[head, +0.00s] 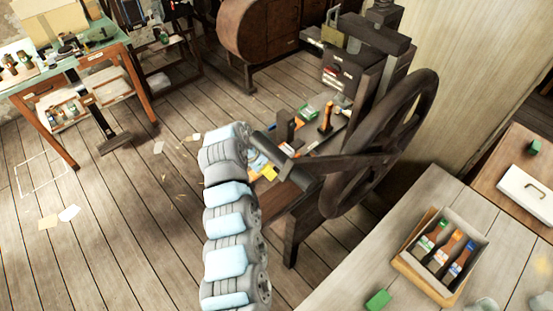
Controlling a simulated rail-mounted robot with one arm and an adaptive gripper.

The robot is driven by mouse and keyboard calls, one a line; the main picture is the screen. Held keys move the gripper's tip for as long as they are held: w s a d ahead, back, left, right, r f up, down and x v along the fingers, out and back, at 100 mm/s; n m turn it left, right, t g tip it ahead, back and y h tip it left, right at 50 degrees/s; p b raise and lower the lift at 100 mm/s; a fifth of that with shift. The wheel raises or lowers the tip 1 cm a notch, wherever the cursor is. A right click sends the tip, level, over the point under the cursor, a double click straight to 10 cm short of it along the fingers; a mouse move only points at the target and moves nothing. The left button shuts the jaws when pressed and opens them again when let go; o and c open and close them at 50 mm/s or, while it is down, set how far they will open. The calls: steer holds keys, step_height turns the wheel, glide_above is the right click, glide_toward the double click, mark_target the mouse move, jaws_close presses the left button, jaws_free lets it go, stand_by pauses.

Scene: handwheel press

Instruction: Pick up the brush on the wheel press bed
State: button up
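The press bed (281,193) is in the middle of the head view, below the dark wheel press frame, with several small items on it. An orange-handled thing with a dark lower end, which looks like the brush (326,118), stands upright towards its back. My arm rises from the bottom edge to the bed's left side. A dark piece at its end looks like my gripper (273,149); it is apart from the brush, to its lower left in the picture. Its fingers cannot be made out against the dark press parts. Part of the bed is hidden behind these parts.
The large handwheel (418,116) stands right of the bed, and a dark bar crosses in front of it. A tray (407,263) of several brush-like items sits on the right table (340,294), beside a green block (378,299). The floor at left is mostly open.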

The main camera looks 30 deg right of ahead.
steer(key=shift+f, duration=0.15)
jaws_close()
stand_by(0.4)
